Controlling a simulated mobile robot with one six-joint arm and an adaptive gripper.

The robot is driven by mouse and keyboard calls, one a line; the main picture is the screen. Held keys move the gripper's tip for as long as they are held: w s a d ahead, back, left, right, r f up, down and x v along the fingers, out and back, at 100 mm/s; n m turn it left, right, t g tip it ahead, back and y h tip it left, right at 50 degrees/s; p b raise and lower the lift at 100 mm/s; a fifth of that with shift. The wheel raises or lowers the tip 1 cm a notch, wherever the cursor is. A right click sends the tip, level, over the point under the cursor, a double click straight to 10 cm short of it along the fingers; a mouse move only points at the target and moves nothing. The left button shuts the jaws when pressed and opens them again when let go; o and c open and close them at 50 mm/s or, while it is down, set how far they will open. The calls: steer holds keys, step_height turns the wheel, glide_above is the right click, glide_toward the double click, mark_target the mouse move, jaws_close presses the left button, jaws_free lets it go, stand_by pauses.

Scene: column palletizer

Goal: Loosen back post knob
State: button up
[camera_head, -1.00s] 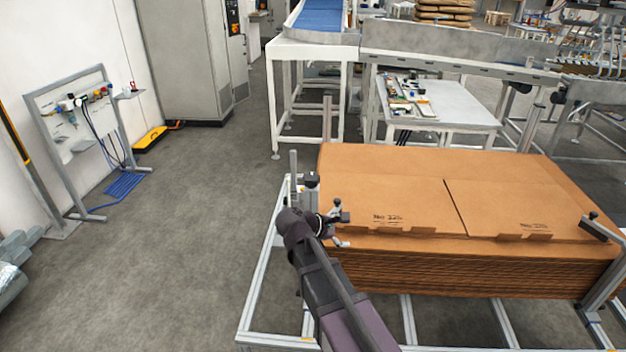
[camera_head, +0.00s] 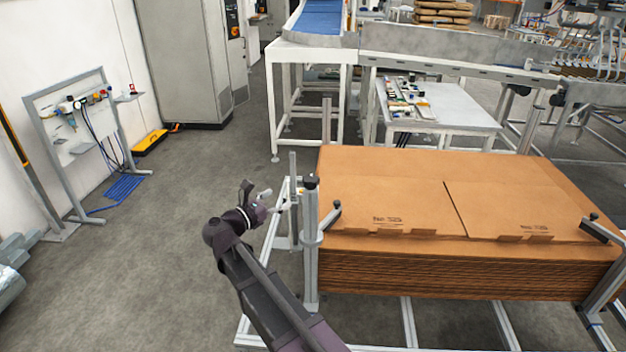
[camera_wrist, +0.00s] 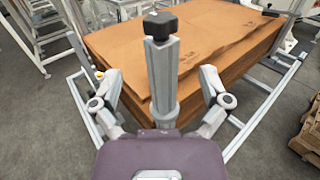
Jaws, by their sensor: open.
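A grey post (camera_head: 311,250) with a black knob (camera_head: 311,182) on top stands upright at the left front corner of the cardboard stack. In the wrist view the same black knob (camera_wrist: 160,24) and post are upright in the middle of the picture. My gripper (camera_head: 278,203) is open and empty, to the left of this post in the head view. In the wrist view its two fingers stand apart on either side of the post, lower than the knob. I cannot tell whether this is the back post.
The stack of brown cardboard (camera_head: 400,200) lies right of the post on an aluminium frame (camera_head: 262,265). Another bracket with a black knob (camera_head: 594,216) is at the stack's right end. A plain thin post (camera_head: 293,165) stands close behind.

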mark_target(316, 177)
steer(key=shift+w+d, duration=0.1)
steer(key=shift+x, duration=6.8)
steer(key=shift+c, duration=0.2)
steer(key=c, duration=1)
